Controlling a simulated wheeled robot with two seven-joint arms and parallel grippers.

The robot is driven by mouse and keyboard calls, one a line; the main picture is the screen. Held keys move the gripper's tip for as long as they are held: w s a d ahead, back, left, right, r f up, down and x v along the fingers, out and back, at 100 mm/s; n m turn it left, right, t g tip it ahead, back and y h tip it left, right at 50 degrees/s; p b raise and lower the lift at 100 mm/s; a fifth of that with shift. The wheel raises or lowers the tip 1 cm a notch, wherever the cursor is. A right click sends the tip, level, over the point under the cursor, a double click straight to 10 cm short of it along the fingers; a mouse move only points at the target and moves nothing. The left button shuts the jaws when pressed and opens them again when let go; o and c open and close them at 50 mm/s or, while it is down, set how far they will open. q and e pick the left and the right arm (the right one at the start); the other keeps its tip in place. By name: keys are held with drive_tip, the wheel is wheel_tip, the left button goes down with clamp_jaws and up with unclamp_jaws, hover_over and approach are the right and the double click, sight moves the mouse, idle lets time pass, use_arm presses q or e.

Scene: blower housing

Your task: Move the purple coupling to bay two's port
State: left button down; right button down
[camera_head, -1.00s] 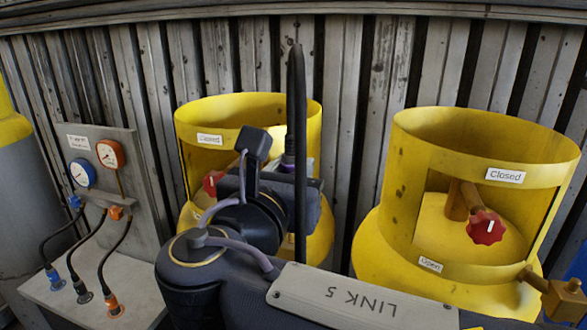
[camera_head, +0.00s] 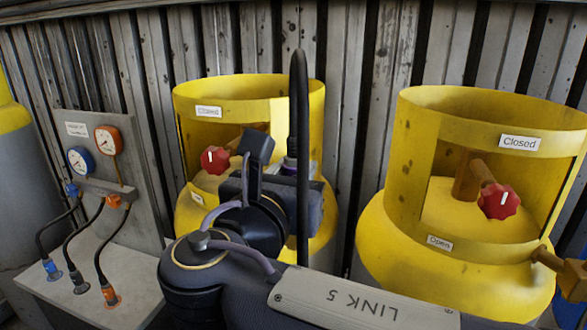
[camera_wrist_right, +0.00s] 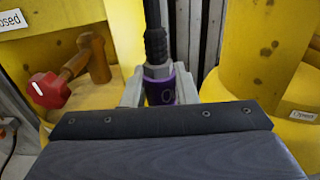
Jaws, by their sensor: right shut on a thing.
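The purple coupling (camera_wrist_right: 160,88) shows in the right wrist view, upright between the fingers of my right gripper (camera_wrist_right: 161,92), which is shut on it. A black hose (camera_head: 299,110) rises from its top and loops over. The coupling is between the two yellow cylinders. No part marked as bay two's port can be made out. My left gripper is in neither view.
The left yellow cylinder (camera_head: 190,110) has a red valve knob (camera_head: 215,160). The right yellow cylinder (camera_head: 405,200) has a red knob (camera_head: 498,202) and a brass fitting (camera_head: 570,280). A gauge panel (camera_head: 140,165) with several hoses stands left. A corrugated wall (camera_head: 365,60) is behind.

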drive_tip(key=shift+f+b, duration=0.45)
drive_tip(key=shift+f, duration=0.6)
drive_tip(key=c, duration=1.1)
unclamp_jaws()
drive_tip(key=v, duration=0.8)
